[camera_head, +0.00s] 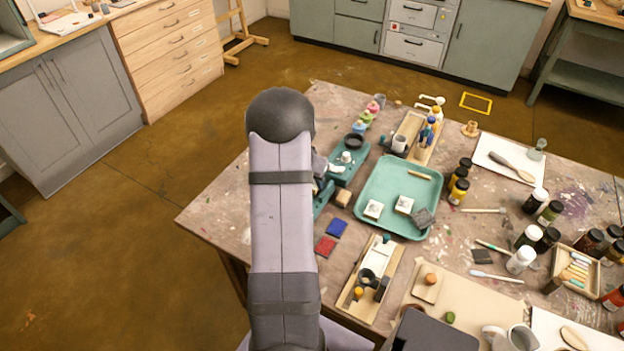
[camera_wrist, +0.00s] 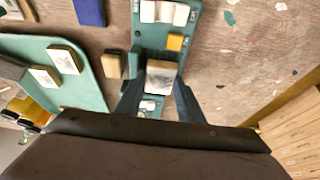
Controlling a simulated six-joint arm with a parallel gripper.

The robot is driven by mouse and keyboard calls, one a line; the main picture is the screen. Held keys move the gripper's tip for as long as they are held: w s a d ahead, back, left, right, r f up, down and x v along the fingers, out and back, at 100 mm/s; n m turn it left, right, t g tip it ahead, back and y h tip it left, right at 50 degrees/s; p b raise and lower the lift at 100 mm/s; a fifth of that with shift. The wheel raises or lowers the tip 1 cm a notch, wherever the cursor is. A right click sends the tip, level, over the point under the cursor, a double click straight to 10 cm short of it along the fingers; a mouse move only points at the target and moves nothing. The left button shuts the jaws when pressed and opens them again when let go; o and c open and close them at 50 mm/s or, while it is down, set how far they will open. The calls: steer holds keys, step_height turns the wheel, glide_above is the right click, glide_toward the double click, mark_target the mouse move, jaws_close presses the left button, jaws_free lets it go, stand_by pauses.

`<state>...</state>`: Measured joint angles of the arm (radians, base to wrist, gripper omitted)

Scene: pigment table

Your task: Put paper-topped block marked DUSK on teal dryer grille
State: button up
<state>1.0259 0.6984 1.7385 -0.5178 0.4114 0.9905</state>
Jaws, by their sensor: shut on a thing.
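My gripper (camera_wrist: 161,82) is shut on a wooden block (camera_wrist: 160,76) with a pale paper top, seen between the fingers in the wrist view. Its marking is not legible. The block is over or on a teal fixture (camera_wrist: 149,42), which carries white pieces and a small orange piece. I cannot tell whether the block touches it, nor make out grille slats. In the head view a teal fixture (camera_head: 322,203) shows partly beside my arm, which hides my gripper and the held block.
A teal tray (camera_head: 385,181) holds paper-topped blocks (camera_head: 404,205) and a dark block (camera_head: 424,218). A wooden block (camera_head: 343,198) stands left of the tray. Blue (camera_head: 337,227) and red (camera_head: 325,247) squares lie nearer. Jars and brushes crowd the right side.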

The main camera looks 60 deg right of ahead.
steer(key=shift+f+b, duration=0.55)
steer(key=shift+b, duration=0.5)
stand_by(0.5)
steer(key=o, duration=1.1)
steer(key=shift+s+f, duration=0.1)
steer(key=shift+c, duration=0.9)
steer(key=shift+o, duration=0.5)
